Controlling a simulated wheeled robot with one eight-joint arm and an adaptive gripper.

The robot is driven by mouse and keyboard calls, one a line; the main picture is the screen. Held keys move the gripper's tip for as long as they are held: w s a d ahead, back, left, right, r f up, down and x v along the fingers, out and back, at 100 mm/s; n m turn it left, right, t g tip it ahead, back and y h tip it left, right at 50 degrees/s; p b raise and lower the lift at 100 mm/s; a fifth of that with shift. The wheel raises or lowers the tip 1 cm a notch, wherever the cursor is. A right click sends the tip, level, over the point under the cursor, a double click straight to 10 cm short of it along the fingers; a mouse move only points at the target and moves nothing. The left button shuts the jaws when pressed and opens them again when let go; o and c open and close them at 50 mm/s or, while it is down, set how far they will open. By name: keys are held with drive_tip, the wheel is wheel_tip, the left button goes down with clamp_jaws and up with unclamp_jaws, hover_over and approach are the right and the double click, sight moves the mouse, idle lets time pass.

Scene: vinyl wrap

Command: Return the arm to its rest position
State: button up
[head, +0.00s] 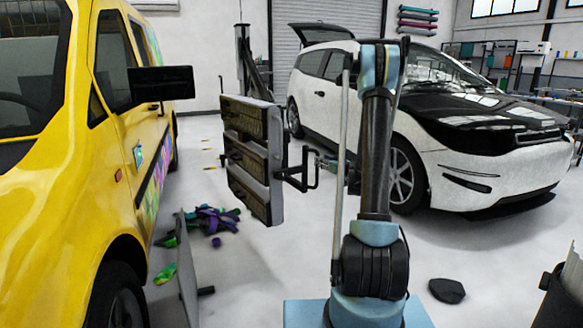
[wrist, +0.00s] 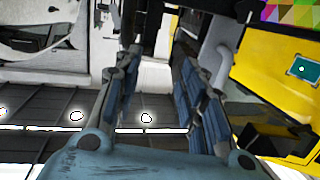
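My arm (head: 375,150) rises upright in the middle of the head view and bends at the top. My gripper (head: 322,163) is small there, beside the dark handle of a three-panel lamp-like unit (head: 272,170). I cannot tell from the head view whether it touches the handle. In the wrist view, the two fingers of my gripper (wrist: 160,85) stand apart, with nothing visibly held between them. A grey curved bar (wrist: 221,62) shows just right of the fingers. Dark panels (wrist: 60,105) with bright spots lie behind and to the left.
A yellow van (head: 60,170) stands close at left, with a teal patch (head: 138,154) on its side. A white car (head: 480,160) with a black hood is behind my arm at right. Coloured scraps (head: 210,218) and a black object (head: 447,290) lie on the floor. A dark bin (head: 558,300) is at right.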

drive_tip(key=s+a+r+g, duration=0.2)
drive_tip(key=s+a, duration=0.1)
drive_tip(key=s, duration=0.5)
drive_tip(key=s+a+r+g+h, duration=0.1)
drive_tip(key=s+a+r+g, duration=0.15)
drive_tip(key=s, duration=0.55)
drive_tip(key=s+a+r+g, duration=0.2)
drive_tip(key=s+a+g, duration=0.1)
drive_tip(key=s, duration=0.6)
drive_tip(key=s+d+f+m+g+h, duration=0.1)
drive_tip(key=s+d+f+h, duration=0.1)
drive_tip(key=s, duration=0.8)
drive_tip(key=s+d+f+m+g+h, duration=0.2)
drive_tip(key=s+d+f, duration=0.2)
drive_tip(key=s, duration=0.7)
drive_tip(key=s+d+f+m+g+h, duration=0.2)
drive_tip(key=s+d+f+h, duration=0.1)
drive_tip(key=s, duration=0.8)
drive_tip(key=shift+d, duration=0.2)
drive_tip(key=shift+w+f, duration=0.1)
